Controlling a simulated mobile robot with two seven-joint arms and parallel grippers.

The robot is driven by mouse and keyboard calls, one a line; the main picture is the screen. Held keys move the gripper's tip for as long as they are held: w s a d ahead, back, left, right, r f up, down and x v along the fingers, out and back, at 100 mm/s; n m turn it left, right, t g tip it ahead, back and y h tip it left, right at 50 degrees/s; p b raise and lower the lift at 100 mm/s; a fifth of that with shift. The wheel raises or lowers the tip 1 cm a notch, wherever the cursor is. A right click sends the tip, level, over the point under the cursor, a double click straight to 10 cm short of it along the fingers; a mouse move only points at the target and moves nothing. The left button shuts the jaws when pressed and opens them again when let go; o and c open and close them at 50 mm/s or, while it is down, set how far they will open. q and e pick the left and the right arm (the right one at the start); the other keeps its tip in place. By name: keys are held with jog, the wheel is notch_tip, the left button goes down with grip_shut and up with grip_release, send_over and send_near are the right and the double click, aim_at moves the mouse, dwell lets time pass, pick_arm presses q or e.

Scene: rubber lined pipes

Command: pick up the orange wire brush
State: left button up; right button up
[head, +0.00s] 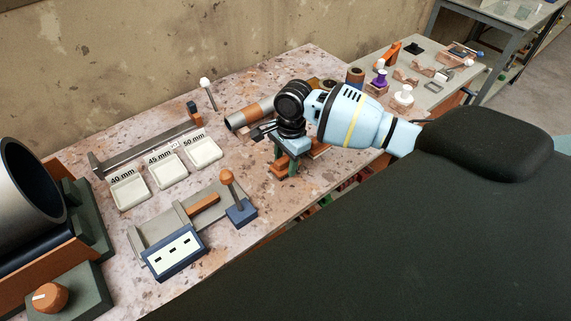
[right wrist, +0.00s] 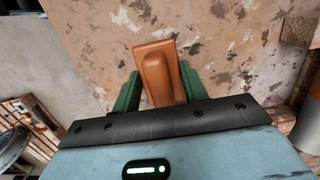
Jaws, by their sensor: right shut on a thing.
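The orange wire brush (right wrist: 157,72) shows in the right wrist view as an orange-brown block between two green fingers; its bristles cannot be made out. In the head view my right gripper (head: 286,163) points down at the right part of the worktable, shut on the brush, with orange-brown parts showing around the fingers. The gripper hides much of the brush there, and I cannot tell whether it touches the tabletop. My left gripper is not in view.
Three white labelled trays (head: 166,170) and a grey fixture with a blue-framed panel (head: 174,253) lie to the left. A lined pipe (head: 249,115) lies behind the gripper. A second table (head: 432,55) with small items is behind right.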

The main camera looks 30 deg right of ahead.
aim_at(286, 161)
jog(key=shift+r, duration=0.1)
